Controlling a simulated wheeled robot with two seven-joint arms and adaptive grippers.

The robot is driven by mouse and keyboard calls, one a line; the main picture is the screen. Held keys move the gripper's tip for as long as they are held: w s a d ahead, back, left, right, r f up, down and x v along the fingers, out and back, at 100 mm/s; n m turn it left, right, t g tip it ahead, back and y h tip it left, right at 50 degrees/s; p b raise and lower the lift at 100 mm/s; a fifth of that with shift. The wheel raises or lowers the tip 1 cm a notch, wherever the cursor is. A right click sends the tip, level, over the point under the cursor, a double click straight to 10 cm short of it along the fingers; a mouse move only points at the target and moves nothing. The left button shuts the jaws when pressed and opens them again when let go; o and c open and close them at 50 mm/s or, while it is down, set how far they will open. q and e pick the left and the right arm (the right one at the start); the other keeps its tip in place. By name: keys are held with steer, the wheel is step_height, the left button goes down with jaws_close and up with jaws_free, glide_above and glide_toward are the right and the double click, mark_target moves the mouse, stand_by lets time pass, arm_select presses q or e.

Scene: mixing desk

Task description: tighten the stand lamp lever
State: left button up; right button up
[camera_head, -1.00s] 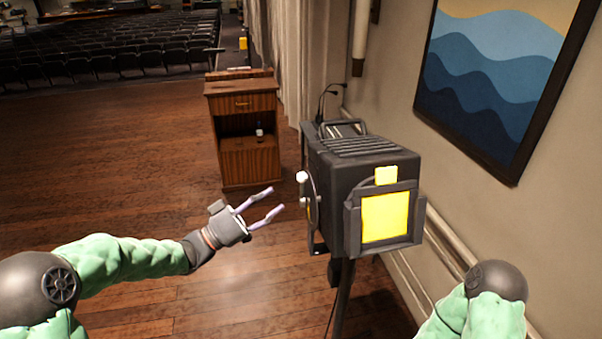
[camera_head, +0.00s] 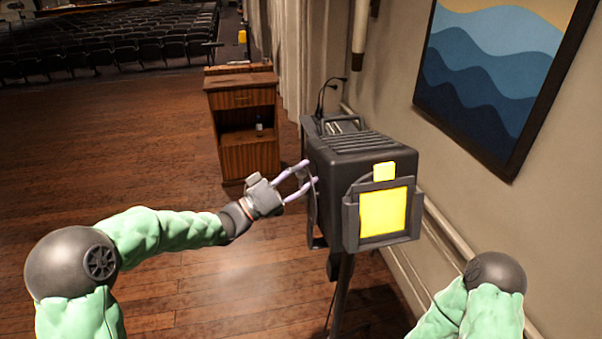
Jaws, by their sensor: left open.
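The stand lamp (camera_head: 352,155) is a dark grey box with a yellow front panel (camera_head: 384,211), on a thin dark stand (camera_head: 341,295). My left gripper (camera_head: 308,176) is open at the lamp's left side, its two pale fingers pointing at the side bracket. The lever's pale knob is hidden at the fingertips; I cannot tell whether the fingers touch it. My right arm comes in at the lower right, but its gripper is not in view.
A wooden lectern cabinet (camera_head: 243,125) stands behind the lamp to the left. The wall with a framed wave picture (camera_head: 490,75) is close on the right. Rows of dark seats (camera_head: 110,45) are far back. The wooden floor at left is clear.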

arm_select(q)
jaws_close()
